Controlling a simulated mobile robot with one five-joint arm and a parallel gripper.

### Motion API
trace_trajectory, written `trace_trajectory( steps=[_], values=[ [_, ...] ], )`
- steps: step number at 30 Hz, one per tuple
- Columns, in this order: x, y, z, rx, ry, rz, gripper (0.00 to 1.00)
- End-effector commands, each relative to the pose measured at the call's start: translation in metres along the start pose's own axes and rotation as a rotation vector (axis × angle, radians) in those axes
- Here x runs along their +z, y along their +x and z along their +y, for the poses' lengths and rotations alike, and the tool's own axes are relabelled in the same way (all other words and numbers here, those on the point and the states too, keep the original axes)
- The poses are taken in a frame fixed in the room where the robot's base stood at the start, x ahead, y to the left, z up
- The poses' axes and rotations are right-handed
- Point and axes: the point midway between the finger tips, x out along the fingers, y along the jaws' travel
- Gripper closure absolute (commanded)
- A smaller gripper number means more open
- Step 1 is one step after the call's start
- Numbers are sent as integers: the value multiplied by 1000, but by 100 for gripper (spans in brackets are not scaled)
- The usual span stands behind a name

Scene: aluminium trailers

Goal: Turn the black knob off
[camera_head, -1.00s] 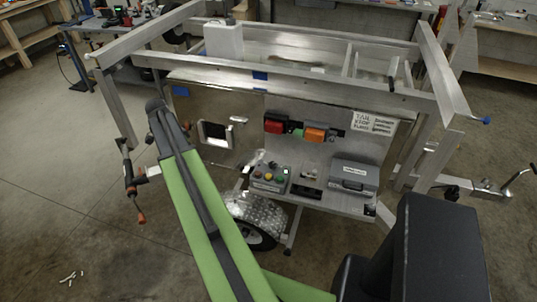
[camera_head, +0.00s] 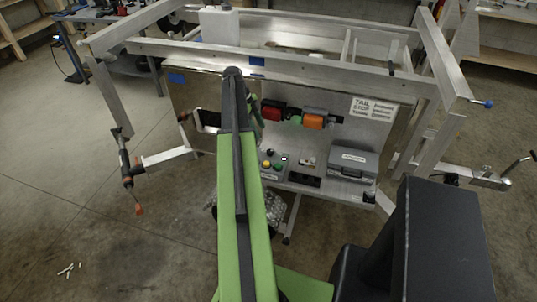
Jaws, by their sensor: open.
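A control box (camera_head: 270,177) sits on the trailer's metal shelf, just right of my arm. On its top are a yellow button (camera_head: 266,164), a green button (camera_head: 278,167) and a small dark round part (camera_head: 270,152) that looks like the black knob. Which way the knob points is too small to tell. My green and black arm covers the left part of the box. A short dark piece of my forearm shows behind the arm's upper end. My gripper is hidden behind my arm, so its distance from the knob cannot be seen.
A grey case (camera_head: 352,161) stands on the shelf to the right. Red (camera_head: 272,112) and orange (camera_head: 313,121) lights are on the panel above. Trailer rails frame the panel. A clamp (camera_head: 128,172) juts out on the left.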

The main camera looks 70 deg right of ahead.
Motion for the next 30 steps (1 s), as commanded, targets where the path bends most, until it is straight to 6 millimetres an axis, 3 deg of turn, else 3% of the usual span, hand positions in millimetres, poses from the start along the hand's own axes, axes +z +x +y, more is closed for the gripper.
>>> trace_trajectory(
  steps=[1, 13, 17, 24, 30],
  values=[
    [4, 23, 1, 0, 0, 0, 48],
    [3, 106, 0, -1, 0, 0, 48],
    [1, 115, 0, 0, 1, 0, 48],
    [-1, 112, 0, 0, 0, 0, 48],
    [0, 112, 0, 0, 0, 0, 73]
  ],
)
